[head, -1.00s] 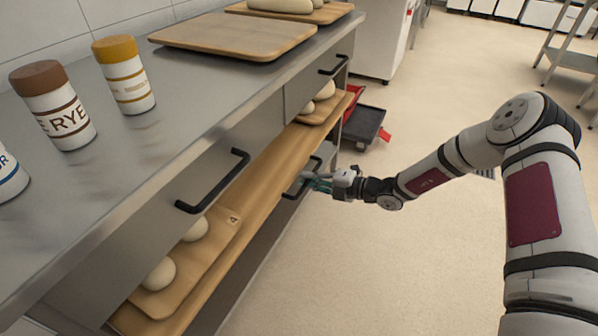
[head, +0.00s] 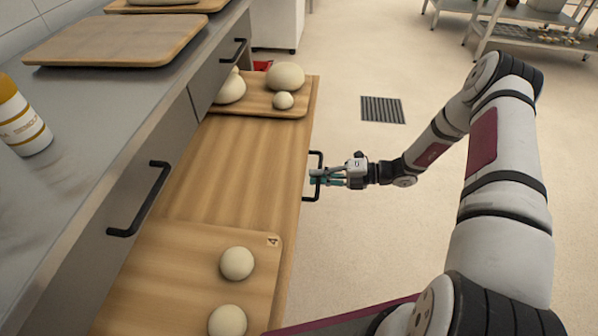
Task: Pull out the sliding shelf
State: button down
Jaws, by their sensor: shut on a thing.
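The wooden sliding shelf (head: 215,173) stands well out from under the steel counter, over the floor. A black bar handle (head: 318,160) is at its front edge. My gripper (head: 318,176) is shut on this handle from the right, with its fingers around the bar. On the shelf, a near board (head: 180,265) bears dough balls (head: 237,263), and a far board (head: 262,108) bears several more dough pieces (head: 286,76). The shelf's inner edge is hidden under the counter.
Drawer handles (head: 140,200) stick out above the shelf. The floor to the right is open, with a drain grate (head: 382,110) and a rack (head: 530,45) farther back.

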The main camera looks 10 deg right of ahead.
jog(key=shift+f+v, duration=0.25)
jog(key=shift+v, duration=1)
jog(key=c, duration=1.7)
grip_release()
jog(key=shift+o, duration=0.2)
jog(key=v, duration=1.2)
jog(key=shift+d+f, duration=0.1)
